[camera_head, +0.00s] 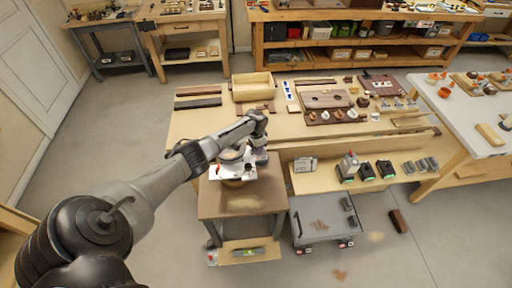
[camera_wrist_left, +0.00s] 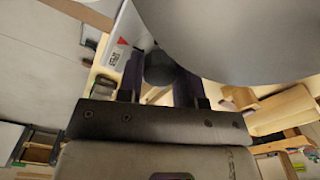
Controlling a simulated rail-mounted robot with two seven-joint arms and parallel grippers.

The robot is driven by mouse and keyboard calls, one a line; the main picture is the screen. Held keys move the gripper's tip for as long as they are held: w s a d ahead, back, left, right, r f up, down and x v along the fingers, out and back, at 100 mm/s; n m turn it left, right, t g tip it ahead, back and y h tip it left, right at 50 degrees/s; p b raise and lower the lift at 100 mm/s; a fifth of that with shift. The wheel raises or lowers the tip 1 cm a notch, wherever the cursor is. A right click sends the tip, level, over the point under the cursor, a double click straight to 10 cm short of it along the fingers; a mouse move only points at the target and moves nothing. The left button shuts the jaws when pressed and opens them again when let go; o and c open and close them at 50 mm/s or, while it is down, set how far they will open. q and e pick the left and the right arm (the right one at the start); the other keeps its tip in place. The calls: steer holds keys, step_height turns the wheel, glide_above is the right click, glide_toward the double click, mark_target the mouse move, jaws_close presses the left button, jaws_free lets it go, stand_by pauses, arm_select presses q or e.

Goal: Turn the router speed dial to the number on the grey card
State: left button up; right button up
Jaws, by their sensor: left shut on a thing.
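The router (camera_head: 233,168), with a white and red lower part, stands on a small brown-topped table in the head view. My left arm reaches over it, and my left gripper (camera_head: 260,158) is at its right side. In the left wrist view my left gripper (camera_wrist_left: 160,85) is shut on a dark round knob (camera_wrist_left: 160,68), which looks like the speed dial; its markings cannot be read. The router's big grey rounded body (camera_wrist_left: 235,35) fills the upper right. A grey card-like piece (camera_head: 305,165) stands on the bench to the right; its number is too small to read. My right gripper is not in view.
The small table (camera_head: 240,203) has bare room in front of the router. A long wooden bench (camera_head: 400,180) with small dark and green tools is to the right. A grey cart (camera_head: 322,228) stands below it. A dark brown block (camera_head: 398,220) lies on the floor.

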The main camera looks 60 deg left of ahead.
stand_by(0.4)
arm_select(q)
steer(key=o, duration=0.6)
steer(key=shift+o, duration=0.2)
step_height(320, 180, up, 14)
steer(key=p, duration=0.1)
steer(key=shift+f, duration=0.1)
stand_by(0.5)
